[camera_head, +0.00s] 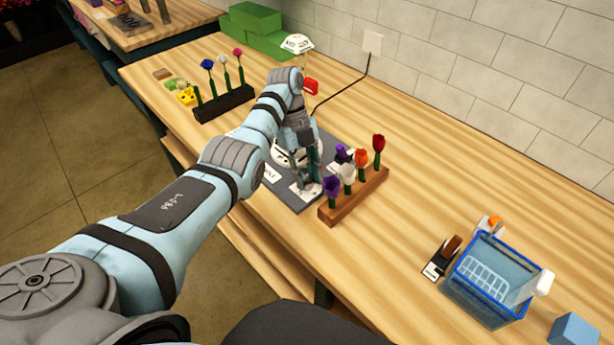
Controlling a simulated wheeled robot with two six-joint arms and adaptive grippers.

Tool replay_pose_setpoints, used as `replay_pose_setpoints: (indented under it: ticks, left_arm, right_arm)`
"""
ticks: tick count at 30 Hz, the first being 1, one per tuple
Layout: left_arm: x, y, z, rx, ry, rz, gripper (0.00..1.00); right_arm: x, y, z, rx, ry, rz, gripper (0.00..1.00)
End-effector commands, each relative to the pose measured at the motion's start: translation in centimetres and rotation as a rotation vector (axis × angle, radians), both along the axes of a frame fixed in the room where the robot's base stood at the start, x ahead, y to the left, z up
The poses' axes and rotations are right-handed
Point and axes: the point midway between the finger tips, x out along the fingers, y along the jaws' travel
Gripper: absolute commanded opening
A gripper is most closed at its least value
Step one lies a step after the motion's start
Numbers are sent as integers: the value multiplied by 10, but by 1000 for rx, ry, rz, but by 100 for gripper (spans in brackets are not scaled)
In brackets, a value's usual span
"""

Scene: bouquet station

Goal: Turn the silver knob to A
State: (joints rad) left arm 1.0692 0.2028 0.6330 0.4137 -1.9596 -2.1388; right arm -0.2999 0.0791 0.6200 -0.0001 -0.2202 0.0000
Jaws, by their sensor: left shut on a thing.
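A dark grey panel (328,151) lies on the wooden table and carries a white round dial (285,157) and white labels, including one at its front edge (271,174). My left gripper (308,178) reaches down over the panel with its fingers pointing at the table, beside the dial. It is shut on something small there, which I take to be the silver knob. The knob itself is hidden by the fingers and wrist. I cannot tell which letter it points to; the labels are too small to read. My right gripper is out of view.
A brown block with several flowers (368,196) stands close to the gripper's right. A dark flower block (225,105) stands at the back left. A blue basket (490,282) and a dark stamp-like object (440,260) are at right. Table between is clear.

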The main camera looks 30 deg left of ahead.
Motion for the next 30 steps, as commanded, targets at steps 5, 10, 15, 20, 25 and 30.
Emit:
replay_pose_setpoints:
  ticks: [5, 10, 15, 20, 25, 30]
  left_arm:
    - [-1, 0, -1, 1, 3, 0, 0]
    - [-1, 0, -1, 0, 4, 1, 31]
    - [-1, 0, 0, 0, 3, 1, 45]
    - [-1, 0, 0, 0, 3, 1, 45]
    - [3, 5, 12, 1, 0, 1, 45]
    - [10, 17, 48, 0, -1, 3, 45]
  right_arm:
    - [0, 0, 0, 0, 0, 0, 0]
    - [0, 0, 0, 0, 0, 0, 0]
    - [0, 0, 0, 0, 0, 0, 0]
    - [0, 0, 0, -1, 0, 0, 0]
    - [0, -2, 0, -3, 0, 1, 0]
    - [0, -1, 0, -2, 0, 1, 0]
